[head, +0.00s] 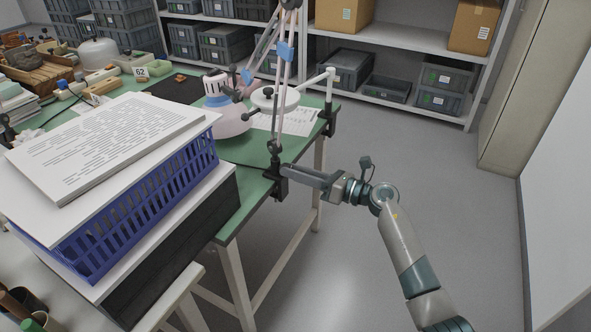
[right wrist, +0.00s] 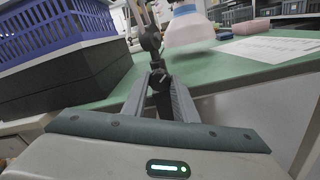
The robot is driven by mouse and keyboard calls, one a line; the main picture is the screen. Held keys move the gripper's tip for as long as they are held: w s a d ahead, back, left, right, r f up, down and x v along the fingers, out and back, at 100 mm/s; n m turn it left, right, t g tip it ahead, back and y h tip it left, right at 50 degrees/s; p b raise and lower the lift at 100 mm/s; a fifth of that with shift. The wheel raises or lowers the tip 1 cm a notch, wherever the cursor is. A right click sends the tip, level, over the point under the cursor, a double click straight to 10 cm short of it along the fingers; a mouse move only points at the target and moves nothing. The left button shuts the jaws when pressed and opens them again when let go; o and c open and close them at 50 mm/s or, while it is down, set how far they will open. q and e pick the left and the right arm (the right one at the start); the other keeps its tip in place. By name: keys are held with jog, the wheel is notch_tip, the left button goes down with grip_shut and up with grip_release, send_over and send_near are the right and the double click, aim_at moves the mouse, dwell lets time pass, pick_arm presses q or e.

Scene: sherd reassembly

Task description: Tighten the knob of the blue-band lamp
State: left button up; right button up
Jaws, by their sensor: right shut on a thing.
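My right gripper (head: 287,171) reaches in from the right at the clamp. In the right wrist view my right gripper (right wrist: 162,82) has its two fingers on either side of the dark knob (right wrist: 160,79), shut on it. The fingers hide part of the knob, and in the head view it cannot be made out. The lamp's lower post (right wrist: 150,38) rises just behind it. My left gripper is not in view.
A blue basket (head: 135,215) with papers (head: 105,140) on top stands left of the clamp. A second black clamp (head: 328,118) with a white arm is farther along the green table (head: 232,222). Floor at right is clear.

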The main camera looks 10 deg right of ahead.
jog(key=o, duration=1.1)
jog(key=shift+c, duration=0.2)
jog(key=shift+d, duration=0.1)
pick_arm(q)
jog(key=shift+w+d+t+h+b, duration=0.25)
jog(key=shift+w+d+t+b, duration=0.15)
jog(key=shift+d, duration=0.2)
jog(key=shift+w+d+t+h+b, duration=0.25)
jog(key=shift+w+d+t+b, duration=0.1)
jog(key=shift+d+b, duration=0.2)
pick_arm(e)
jog(key=v, duration=1.7)
jog(key=shift+s+d, duration=0.1)
